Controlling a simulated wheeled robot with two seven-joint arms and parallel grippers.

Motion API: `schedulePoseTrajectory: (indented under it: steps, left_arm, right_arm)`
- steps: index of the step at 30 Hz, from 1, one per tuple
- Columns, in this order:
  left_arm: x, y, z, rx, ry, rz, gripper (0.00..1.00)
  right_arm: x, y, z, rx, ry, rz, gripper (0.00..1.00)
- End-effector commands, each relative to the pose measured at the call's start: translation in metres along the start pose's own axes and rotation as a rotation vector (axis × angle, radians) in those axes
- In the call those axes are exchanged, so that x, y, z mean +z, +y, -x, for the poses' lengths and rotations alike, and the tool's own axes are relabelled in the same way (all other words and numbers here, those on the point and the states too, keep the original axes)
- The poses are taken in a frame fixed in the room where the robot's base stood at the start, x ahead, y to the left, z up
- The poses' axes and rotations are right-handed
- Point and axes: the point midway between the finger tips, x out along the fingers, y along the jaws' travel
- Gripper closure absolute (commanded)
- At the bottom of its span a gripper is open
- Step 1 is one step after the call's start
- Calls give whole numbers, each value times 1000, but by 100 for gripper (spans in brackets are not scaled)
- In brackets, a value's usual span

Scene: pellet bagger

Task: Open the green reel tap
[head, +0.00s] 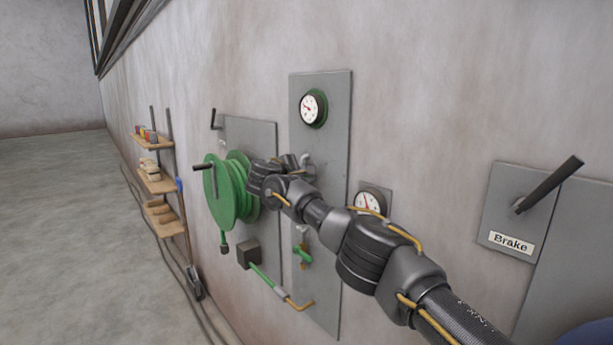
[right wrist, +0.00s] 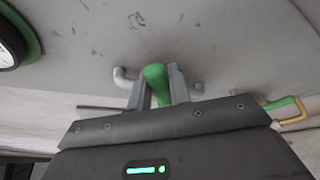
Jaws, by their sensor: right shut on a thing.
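The green reel tap handle (right wrist: 156,74) stands between the fingers of my right gripper (right wrist: 160,82) in the right wrist view. A pale pipe elbow (right wrist: 122,76) shows just left of it. The gripper is shut on the green handle. In the head view my right gripper (head: 299,163) is against the tall grey panel (head: 322,90), below the green-rimmed gauge (head: 313,107). My own wrist hides the handle there, so I cannot tell its angle from that view. My left gripper is in neither view.
A green hose reel (head: 224,192) with a crank is left of my wrist. A smaller green lever (head: 303,255) and a brass-ended hose (head: 293,303) are below. Another gauge (head: 368,203) is near my forearm. A Brake lever (head: 548,183) is at right. Shelves (head: 158,184) stand far left.

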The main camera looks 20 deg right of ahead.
Motion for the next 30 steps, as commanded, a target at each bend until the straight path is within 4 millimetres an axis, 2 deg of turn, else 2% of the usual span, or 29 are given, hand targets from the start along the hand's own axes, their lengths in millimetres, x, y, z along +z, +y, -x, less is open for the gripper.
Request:
schedulePoseTrajectory:
  steps: [3, 4, 8, 25, 30]
  left_arm:
    - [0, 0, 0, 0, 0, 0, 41]
    - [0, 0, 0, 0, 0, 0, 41]
    - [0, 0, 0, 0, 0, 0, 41]
    - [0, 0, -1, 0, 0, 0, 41]
    - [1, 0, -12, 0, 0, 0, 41]
  right_arm:
    - [-1, -1, 0, 0, 1, 3, 100]
    - [-1, -1, 0, 0, 1, 3, 76]
    - [-1, -1, 0, 0, 1, 2, 59]
    - [0, 0, 0, 3, 1, -3, 58]
    - [-2, -7, -1, 23, 1, -48, 58]
